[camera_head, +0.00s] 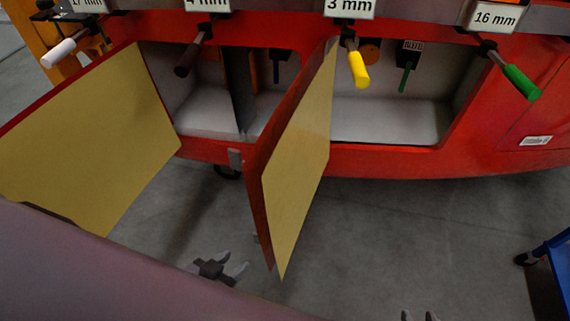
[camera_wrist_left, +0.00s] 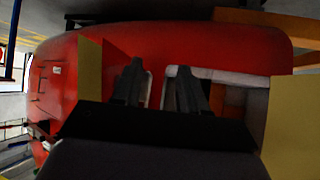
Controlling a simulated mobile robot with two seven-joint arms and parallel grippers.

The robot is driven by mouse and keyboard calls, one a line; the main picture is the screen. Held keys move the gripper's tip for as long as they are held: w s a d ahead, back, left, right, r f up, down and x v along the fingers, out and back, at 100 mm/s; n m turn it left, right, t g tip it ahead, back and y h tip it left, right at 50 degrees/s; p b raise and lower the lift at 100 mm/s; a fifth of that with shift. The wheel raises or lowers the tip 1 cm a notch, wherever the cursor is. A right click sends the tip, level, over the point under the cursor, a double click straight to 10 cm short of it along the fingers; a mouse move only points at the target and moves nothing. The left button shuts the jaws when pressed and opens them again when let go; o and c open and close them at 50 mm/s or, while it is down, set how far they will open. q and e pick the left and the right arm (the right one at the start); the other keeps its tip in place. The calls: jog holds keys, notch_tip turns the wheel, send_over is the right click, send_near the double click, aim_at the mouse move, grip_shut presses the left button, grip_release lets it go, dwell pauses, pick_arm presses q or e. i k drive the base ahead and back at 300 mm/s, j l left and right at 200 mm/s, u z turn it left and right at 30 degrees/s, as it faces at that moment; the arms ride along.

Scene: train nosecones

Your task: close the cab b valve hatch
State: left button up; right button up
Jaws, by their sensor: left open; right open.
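Two hatch doors stand open on the red nosecone (camera_head: 400,160); no label shows which one is the cab b valve hatch. The left door (camera_head: 90,140) swings out to the left with its yellow inner face showing. The middle door (camera_head: 300,160) juts toward me, yellow inside with a red edge. My left gripper (camera_head: 232,269) is open and empty, low between the two doors, apart from both. In the left wrist view its fingers (camera_wrist_left: 160,92) point at the nosecone, with yellow panels at both sides. My right gripper (camera_head: 420,316) shows only its fingertips at the bottom edge, apart and empty.
Handles with white, dark, yellow (camera_head: 358,70) and green (camera_head: 521,82) grips hang above the openings, below size signs. The right compartment (camera_head: 390,118) is open, with small tools inside. A blue cart (camera_head: 560,265) stands at the right edge. Grey floor lies clear below the nosecone.

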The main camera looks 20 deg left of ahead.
aim_at(283, 170)
jog(key=j+z, duration=0.4)
jog(key=j, duration=0.35)
jog(key=k+j+z, duration=0.1)
jog(key=j+z, duration=0.25)
jog(key=j, duration=0.4)
jog(key=k+z, duration=0.15)
jog(key=k+l+z, duration=0.1)
jog(key=l, duration=0.3)
jog(key=k, duration=0.1)
